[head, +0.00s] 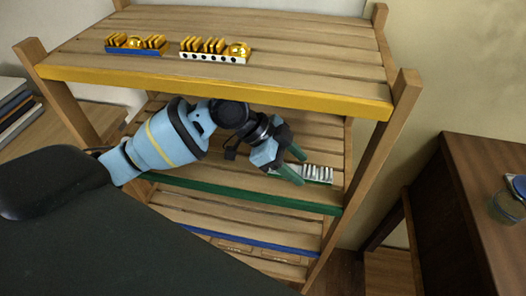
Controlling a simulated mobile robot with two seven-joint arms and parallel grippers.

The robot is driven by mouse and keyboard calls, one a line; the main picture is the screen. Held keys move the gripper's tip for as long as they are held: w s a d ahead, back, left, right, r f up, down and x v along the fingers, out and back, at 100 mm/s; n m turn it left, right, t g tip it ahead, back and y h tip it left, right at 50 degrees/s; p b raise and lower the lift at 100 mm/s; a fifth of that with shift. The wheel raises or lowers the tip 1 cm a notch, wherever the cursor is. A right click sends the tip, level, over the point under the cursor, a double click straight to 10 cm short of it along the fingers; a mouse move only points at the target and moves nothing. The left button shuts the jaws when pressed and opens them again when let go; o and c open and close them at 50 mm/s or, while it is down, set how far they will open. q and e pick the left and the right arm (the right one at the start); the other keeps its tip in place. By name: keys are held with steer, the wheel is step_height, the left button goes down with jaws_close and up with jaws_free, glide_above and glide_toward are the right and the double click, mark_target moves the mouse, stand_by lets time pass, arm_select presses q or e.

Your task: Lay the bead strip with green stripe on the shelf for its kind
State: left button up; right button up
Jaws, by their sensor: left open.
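A pale bead strip (319,173) with a row of whitish pieces and what looks like a thin green line lies on the middle shelf, whose front edge is green (250,195). My left gripper (301,168) reaches in over this shelf from the left, its fingers apart at the strip's left end. The fingers hide that end, and I cannot tell whether they touch it. My right gripper is not in view.
The top shelf, edged yellow (215,88), holds a blue-based strip (135,46) and a white strip with black dots (214,52), both with yellow pieces. A blue-edged shelf (250,242) lies below. Wooden posts flank the shelves. A dark table (480,190) stands right.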

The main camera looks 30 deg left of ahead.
mark_target(298, 167)
arm_select(q)
steer(key=shift+a+r, duration=0.25)
steer(key=shift+r, duration=0.1)
steer(key=v, duration=0.2)
steer(key=shift+s+a+r, duration=0.1)
steer(key=shift+s+a, duration=0.05)
steer(key=shift+a, duration=0.15)
steer(key=s+a, duration=0.1)
steer(key=a, duration=0.2)
steer(key=s+a+b, duration=0.1)
steer(key=a, duration=0.2)
steer(key=s+a+b, duration=0.1)
steer(key=a, duration=0.3)
steer(key=shift+s+a, duration=0.1)
steer(key=shift+a, duration=0.4)
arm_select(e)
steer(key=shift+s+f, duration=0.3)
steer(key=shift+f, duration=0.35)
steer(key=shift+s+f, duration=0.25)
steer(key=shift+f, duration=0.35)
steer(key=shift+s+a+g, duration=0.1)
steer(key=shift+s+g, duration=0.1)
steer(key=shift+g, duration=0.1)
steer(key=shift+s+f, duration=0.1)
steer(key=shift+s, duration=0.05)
